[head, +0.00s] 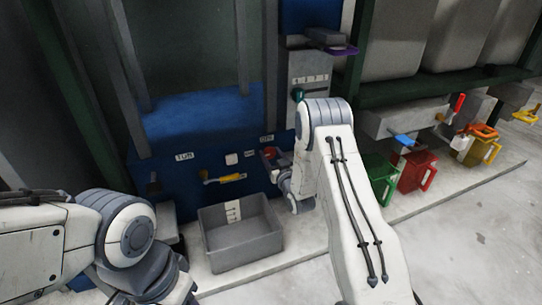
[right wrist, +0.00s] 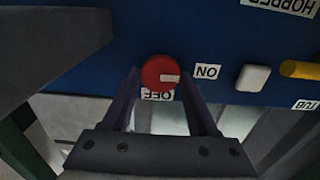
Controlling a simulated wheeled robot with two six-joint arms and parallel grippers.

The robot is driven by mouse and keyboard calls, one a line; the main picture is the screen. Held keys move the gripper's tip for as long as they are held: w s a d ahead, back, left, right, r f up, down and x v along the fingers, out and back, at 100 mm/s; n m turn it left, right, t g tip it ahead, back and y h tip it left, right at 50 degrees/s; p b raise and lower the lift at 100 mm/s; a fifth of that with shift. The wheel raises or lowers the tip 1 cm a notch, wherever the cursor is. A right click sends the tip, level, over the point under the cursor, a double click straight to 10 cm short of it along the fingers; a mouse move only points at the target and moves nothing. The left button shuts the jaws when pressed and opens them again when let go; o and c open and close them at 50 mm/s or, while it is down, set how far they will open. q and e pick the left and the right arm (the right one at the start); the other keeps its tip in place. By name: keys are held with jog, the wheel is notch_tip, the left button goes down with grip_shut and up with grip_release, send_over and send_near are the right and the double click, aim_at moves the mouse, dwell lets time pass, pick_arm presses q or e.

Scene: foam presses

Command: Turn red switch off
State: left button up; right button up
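The red switch (right wrist: 160,72) is a round knob on the blue machine panel. In the right wrist view its white mark points right, toward the ON label (right wrist: 207,72). The OFF label (right wrist: 157,95) is just below the knob in that view, upside down. My right gripper (right wrist: 159,82) is open, with one finger on each side of the knob. I cannot tell whether the fingers touch it. In the head view the red switch (head: 270,154) shows small and partly hidden by my right gripper (head: 277,165). My left arm is at the lower left, its fingers out of sight.
A white button (right wrist: 253,78) and a yellow handle (head: 232,178) are on the same panel. A grey bin (head: 240,250) stands on the floor below. Green (head: 380,178), red (head: 416,172) and yellow (head: 482,150) containers stand to the right. The floor in front is open.

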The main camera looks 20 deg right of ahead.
jog(key=c, duration=0.7)
jog(key=m+p, duration=0.2)
jog(key=shift+r+m+p, duration=0.1)
jog(key=shift+m+p, duration=0.25)
jog(key=shift+m, duration=0.05)
jog(key=m+p, duration=0.4)
jog(key=m, duration=0.1)
jog(key=shift+d+m, duration=0.15)
jog(key=shift+m, duration=0.15)
jog(key=m+p, duration=0.2)
jog(key=m, duration=0.1)
jog(key=m+p, duration=0.1)
jog(key=m, duration=0.1)
jog(key=shift+s+f, duration=0.1)
jog(key=shift+f, duration=0.15)
jog(key=shift+f+m+p, duration=0.2)
jog(key=shift+m+p, duration=0.85)
jog(key=shift+m, duration=1.25)
